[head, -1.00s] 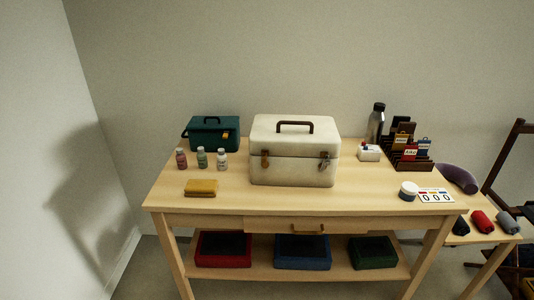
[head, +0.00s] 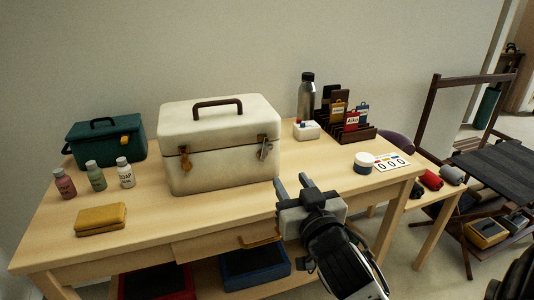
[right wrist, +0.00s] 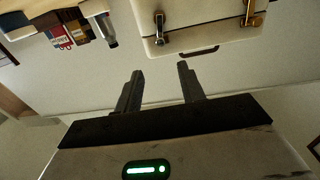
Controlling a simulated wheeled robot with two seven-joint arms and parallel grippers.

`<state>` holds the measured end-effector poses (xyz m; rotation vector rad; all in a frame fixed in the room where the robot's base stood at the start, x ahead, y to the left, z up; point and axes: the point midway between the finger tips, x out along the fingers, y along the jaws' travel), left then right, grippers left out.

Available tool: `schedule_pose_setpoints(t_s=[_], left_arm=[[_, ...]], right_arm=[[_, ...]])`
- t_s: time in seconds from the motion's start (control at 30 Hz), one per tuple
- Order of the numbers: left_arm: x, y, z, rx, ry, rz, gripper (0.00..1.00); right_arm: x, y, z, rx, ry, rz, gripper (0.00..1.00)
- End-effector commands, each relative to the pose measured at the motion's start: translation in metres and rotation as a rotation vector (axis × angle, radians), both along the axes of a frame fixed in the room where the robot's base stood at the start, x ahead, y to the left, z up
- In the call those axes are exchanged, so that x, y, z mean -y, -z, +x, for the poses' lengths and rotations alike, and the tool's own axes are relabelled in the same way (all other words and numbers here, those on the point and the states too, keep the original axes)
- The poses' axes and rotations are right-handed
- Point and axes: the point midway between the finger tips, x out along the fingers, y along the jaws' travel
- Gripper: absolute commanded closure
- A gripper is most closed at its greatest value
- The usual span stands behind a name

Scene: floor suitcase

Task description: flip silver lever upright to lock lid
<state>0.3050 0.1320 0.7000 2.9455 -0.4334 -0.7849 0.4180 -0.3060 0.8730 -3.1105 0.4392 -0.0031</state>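The cream case (head: 220,165) stands on the wooden table with its lid (head: 215,122) down and a dark handle on top. The silver lever (head: 265,149) is at the right of its front and looks tilted outward. A brass latch (head: 185,161) is at the left of the front. My right gripper (head: 293,186) is open and empty, in front of and below the lever, apart from the case. In the right wrist view, upside down, the silver lever (right wrist: 159,28) is beyond the fingers (right wrist: 158,85). My left gripper is not in view.
A green box (head: 105,143), several small bottles (head: 96,177) and a yellow cloth-like block (head: 101,219) are left of the case. A white jar (head: 363,163), number card (head: 391,162) and tag rack (head: 352,135) are at right. The tabletop before the case is clear.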

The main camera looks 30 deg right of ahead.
Motion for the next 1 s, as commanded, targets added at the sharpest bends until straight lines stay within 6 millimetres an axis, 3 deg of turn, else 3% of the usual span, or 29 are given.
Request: schedule_pose_setpoints(t_s=[0.4, 0.6, 0.8, 1.0], left_arm=[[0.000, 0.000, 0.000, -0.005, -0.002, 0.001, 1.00], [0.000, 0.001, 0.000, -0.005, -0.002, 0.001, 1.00], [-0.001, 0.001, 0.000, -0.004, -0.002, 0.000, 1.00], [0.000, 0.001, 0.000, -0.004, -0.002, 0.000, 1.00]], right_arm=[[0.025, -0.002, 0.088, 0.001, 0.000, -0.002, 0.61], [0.034, -0.001, 0.119, 0.000, -0.002, -0.001, 0.61], [0.038, -0.001, 0.133, -0.001, -0.001, -0.001, 0.61], [0.038, 0.000, 0.134, -0.002, -0.001, 0.000, 0.61]])
